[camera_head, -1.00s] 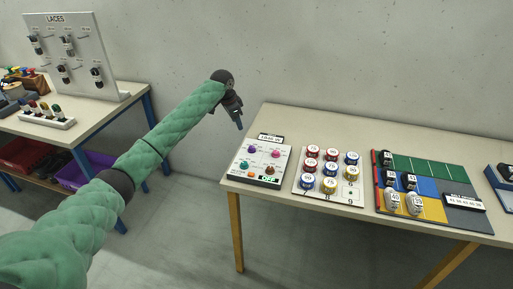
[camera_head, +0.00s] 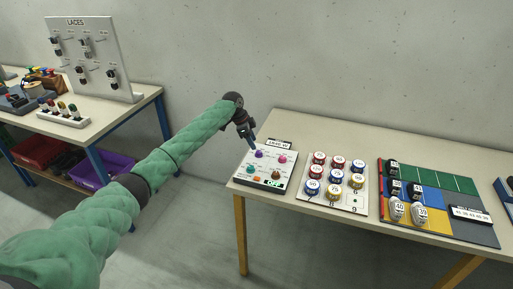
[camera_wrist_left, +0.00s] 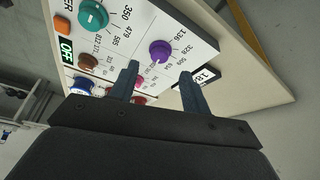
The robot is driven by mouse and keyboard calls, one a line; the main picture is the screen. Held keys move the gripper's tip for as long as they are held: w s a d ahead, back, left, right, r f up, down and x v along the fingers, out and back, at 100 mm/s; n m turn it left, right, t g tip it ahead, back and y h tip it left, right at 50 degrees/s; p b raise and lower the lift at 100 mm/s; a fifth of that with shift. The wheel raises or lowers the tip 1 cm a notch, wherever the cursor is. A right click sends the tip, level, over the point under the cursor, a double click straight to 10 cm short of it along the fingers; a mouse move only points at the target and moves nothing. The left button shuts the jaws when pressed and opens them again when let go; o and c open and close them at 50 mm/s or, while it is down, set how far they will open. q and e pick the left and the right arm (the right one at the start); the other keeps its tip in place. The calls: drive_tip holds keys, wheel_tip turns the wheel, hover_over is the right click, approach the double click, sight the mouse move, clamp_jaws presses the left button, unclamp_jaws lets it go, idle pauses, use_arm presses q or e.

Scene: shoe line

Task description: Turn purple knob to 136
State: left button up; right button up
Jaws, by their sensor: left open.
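The purple knob (camera_head: 259,154) sits at the top left of a white control panel (camera_head: 243,176) on the table's left end. In the left wrist view the purple knob (camera_wrist_left: 160,51) lies a little beyond and between the fingertips, with printed numbers beside it, one reading as 136. My left gripper (camera_head: 253,145) is open, just above and beside the purple knob in the head view. In the left wrist view its two fingers (camera_wrist_left: 160,72) are apart with nothing between them. Contact with the knob does not show. My right gripper is not in view.
The panel also has a pink knob (camera_head: 282,158), a teal knob (camera_head: 249,170), a brown knob (camera_head: 275,175) and an orange switch (camera_wrist_left: 62,25) near an OFF display (camera_wrist_left: 66,49). A small number sign (camera_head: 279,144) stands behind it.

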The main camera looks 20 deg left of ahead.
sight(258, 152)
use_arm(q)
drive_tip(key=p+x, duration=0.1)
drive_tip(key=x, duration=0.3)
drive_tip(key=shift+d, duration=0.1)
drive_tip(key=shift+w+d+f, duration=0.1)
drive_tip(key=shift+f, duration=0.4)
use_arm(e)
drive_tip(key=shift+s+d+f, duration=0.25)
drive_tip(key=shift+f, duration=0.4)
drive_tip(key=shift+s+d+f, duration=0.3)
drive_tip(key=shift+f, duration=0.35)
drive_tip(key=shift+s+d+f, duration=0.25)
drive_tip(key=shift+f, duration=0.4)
use_arm(q)
drive_tip(key=c, duration=1)
drive_tip(key=shift+p, duration=0.3)
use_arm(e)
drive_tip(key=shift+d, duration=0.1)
